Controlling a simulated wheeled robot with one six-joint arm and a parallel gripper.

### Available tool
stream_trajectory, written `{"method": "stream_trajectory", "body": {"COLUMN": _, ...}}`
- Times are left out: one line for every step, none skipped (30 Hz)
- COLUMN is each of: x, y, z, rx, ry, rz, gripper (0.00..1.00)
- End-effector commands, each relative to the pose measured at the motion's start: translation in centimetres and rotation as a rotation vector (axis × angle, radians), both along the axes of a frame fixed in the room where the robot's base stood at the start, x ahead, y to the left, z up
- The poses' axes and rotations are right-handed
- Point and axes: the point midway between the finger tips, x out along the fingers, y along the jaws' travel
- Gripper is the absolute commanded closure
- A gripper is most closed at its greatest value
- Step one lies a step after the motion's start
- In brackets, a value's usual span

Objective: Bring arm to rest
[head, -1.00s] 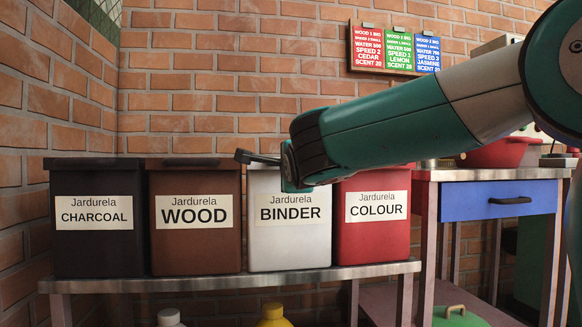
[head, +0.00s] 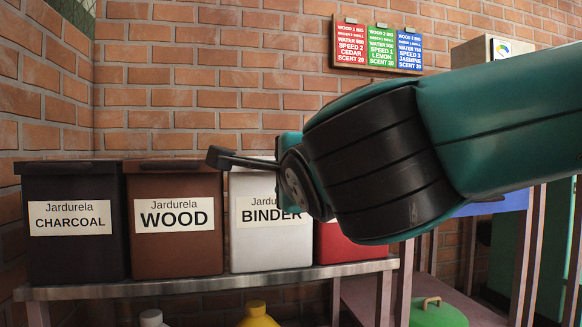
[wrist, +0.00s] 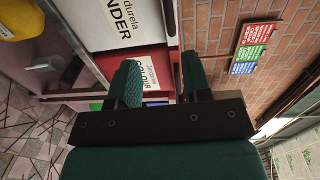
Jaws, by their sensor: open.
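My arm (head: 385,160), teal with a black ribbed joint, reaches in from the right in the head view. My gripper (head: 238,160) is at its left end, in front of the white binder bin (head: 260,245), with one dark finger showing. In the wrist view both fingers of my gripper (wrist: 160,75) are apart with nothing between them. Beyond them are the red colour bin (wrist: 152,70) and the white bin's label. In the head view my arm hides most of the red bin.
A black charcoal bin (head: 72,255) and a brown wood bin (head: 175,250) stand left of the binder bin on a metal shelf (head: 200,285). Recipe cards (head: 377,46) hang on the brick wall. A green-lidded container (head: 438,312) is low at the right.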

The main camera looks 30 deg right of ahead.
Motion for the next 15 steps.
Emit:
{"method": "stream_trajectory", "body": {"x": -0.45, "y": 0.24, "z": 0.07, "rx": 0.0, "ry": 0.0, "rz": 0.004, "gripper": 0.56}}
{"method": "stream_trajectory", "body": {"x": -0.65, "y": 0.3, "z": 0.06, "rx": -0.001, "ry": 0.0, "rz": 0.004, "gripper": 0.56}}
{"method": "stream_trajectory", "body": {"x": -0.88, "y": 0.31, "z": 0.05, "rx": 0.0, "ry": 0.001, "rz": 0.003, "gripper": 0.56}}
{"method": "stream_trajectory", "body": {"x": -1.02, "y": 0.32, "z": 0.06, "rx": -0.001, "ry": 0.0, "rz": 0.002, "gripper": 0.56}}
{"method": "stream_trajectory", "body": {"x": -1.13, "y": 0.35, "z": 0.07, "rx": -0.001, "ry": 0.0, "rz": 0.002, "gripper": 0.56}}
{"method": "stream_trajectory", "body": {"x": -1.22, "y": 0.35, "z": 0.08, "rx": 0.0, "ry": 0.0, "rz": 0.002, "gripper": 0.56}}
{"method": "stream_trajectory", "body": {"x": -1.27, "y": 0.35, "z": 0.08, "rx": 0.0, "ry": 0.0, "rz": 0.001, "gripper": 0.56}}
{"method": "stream_trajectory", "body": {"x": -1.3, "y": 0.35, "z": 0.08, "rx": 0.0, "ry": 0.0, "rz": 0.0, "gripper": 0.56}}
{"method": "stream_trajectory", "body": {"x": -1.33, "y": 0.33, "z": 0.08, "rx": 0.001, "ry": 0.0, "rz": 0.0, "gripper": 0.56}}
{"method": "stream_trajectory", "body": {"x": -1.33, "y": 0.33, "z": 0.08, "rx": 0.001, "ry": 0.0, "rz": 0.0, "gripper": 0.56}}
{"method": "stream_trajectory", "body": {"x": -1.33, "y": 0.33, "z": 0.08, "rx": 0.001, "ry": 0.0, "rz": -0.001, "gripper": 0.56}}
{"method": "stream_trajectory", "body": {"x": -1.32, "y": 0.33, "z": 0.08, "rx": 0.001, "ry": 0.0, "rz": -0.001, "gripper": 0.56}}
{"method": "stream_trajectory", "body": {"x": -1.32, "y": 0.33, "z": 0.08, "rx": 0.001, "ry": 0.0, "rz": -0.001, "gripper": 0.56}}
{"method": "stream_trajectory", "body": {"x": -1.31, "y": 0.33, "z": 0.08, "rx": 0.001, "ry": 0.0, "rz": -0.001, "gripper": 0.56}}
{"method": "stream_trajectory", "body": {"x": -1.31, "y": 0.34, "z": 0.08, "rx": 0.001, "ry": 0.0, "rz": 0.0, "gripper": 0.56}}
